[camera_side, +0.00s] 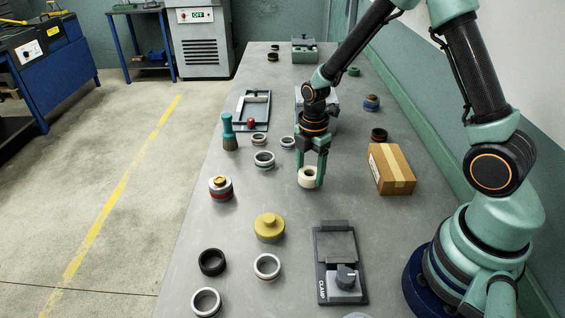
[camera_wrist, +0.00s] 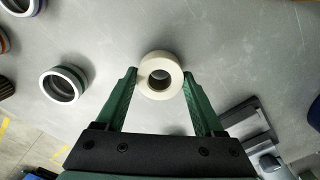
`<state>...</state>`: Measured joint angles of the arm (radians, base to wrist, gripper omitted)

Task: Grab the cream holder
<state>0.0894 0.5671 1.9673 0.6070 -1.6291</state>
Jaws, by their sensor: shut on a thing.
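The cream holder (camera_side: 307,177) is a short, round, cream-coloured ring with a hole in its middle, at the middle of the grey bench. My gripper (camera_side: 313,180) points down at it with green fingers, one on each side. In the wrist view the cream holder (camera_wrist: 160,76) sits between the two fingertips (camera_wrist: 160,80), its dark centre hole facing the camera. My gripper is shut on the holder. The holder is at or very near the bench top; I cannot tell if there is a gap beneath it.
A cardboard box (camera_side: 391,169) lies to the right.

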